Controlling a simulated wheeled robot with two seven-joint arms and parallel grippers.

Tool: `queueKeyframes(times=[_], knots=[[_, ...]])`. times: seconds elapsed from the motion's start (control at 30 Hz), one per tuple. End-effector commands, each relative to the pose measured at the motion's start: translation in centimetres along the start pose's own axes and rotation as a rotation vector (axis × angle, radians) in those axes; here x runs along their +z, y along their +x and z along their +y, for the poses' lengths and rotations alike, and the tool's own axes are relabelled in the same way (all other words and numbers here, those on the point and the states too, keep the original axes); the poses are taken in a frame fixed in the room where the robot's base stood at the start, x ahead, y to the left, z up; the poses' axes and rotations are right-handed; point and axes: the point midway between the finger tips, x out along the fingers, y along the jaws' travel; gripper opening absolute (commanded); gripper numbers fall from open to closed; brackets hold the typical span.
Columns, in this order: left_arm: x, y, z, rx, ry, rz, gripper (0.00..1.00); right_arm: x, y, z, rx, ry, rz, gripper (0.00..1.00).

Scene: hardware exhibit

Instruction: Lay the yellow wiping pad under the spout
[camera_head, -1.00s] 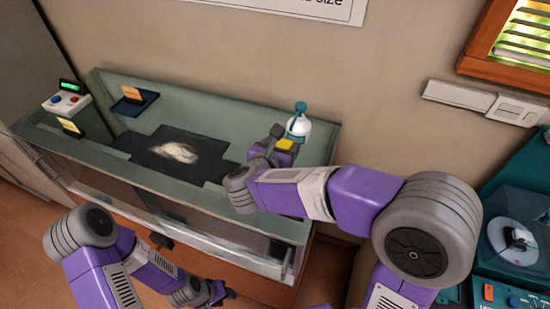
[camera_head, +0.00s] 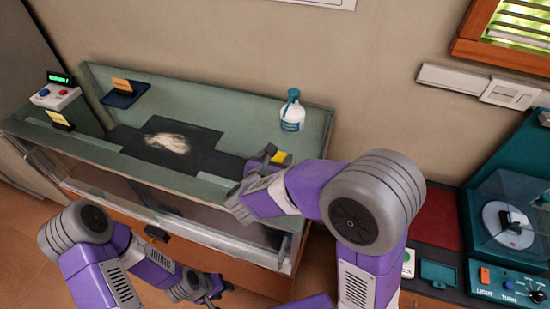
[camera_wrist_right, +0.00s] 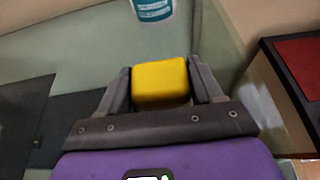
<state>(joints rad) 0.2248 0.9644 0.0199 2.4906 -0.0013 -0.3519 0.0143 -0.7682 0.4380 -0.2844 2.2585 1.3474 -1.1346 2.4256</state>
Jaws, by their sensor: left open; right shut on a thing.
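The yellow wiping pad (camera_head: 279,157) is held between the fingers of my right gripper (camera_head: 272,155), which is shut on it. It also shows in the right wrist view (camera_wrist_right: 160,82), gripped from both sides. The white bottle (camera_head: 292,117) with a teal pump and spout stands upright at the right rear of the counter. The pad is apart from it, in front and slightly left. Only the bottle's lower part (camera_wrist_right: 153,9) shows in the wrist view. My left gripper (camera_head: 217,288) is open and empty, low in front of the counter.
A dark mat (camera_head: 130,149) with a pale smear lies mid-counter. A control box (camera_head: 54,94), a dark blue tray (camera_head: 122,98) and a yellow card (camera_head: 60,120) are at the left. A teal turntable unit (camera_head: 500,280) stands at the right, beside a red surface (camera_head: 435,218).

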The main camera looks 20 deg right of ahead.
Motion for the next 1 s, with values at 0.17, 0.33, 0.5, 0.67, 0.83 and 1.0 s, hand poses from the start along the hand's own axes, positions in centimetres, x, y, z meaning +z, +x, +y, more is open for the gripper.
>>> queueKeyframes(times=[0.17, 0.33, 0.5, 0.67, 0.83, 1.0], knots=[[0.0, 0.5, -0.2, 0.000, 0.000, 0.000, 0.43, -0.3, 0.1, 0.0, 0.000, 0.000, 0.000, 0.72], [0.0, 0.4, -0.1, 0.000, 0.000, 0.000, 0.43, -0.2, 0.1, 0.0, 0.000, 0.000, 0.000, 0.91], [0.0, 0.4, -0.1, 0.000, 0.000, 0.000, 0.43, -0.2, 0.1, 0.0, 0.000, 0.000, 0.000, 0.91], [0.0, 0.0, 0.0, 0.000, 0.000, 0.000, 0.43, 0.0, 0.0, 0.0, 0.000, -0.001, 0.000, 0.91], [0.0, -0.2, 0.1, 0.000, 0.000, 0.000, 0.43, 0.1, -2.4, 0.1, 0.006, 0.001, 0.000, 0.91], [0.0, -0.3, 0.1, 0.000, 0.000, 0.000, 0.43, 0.1, -6.3, 0.1, 0.007, 0.000, 0.000, 0.91]])
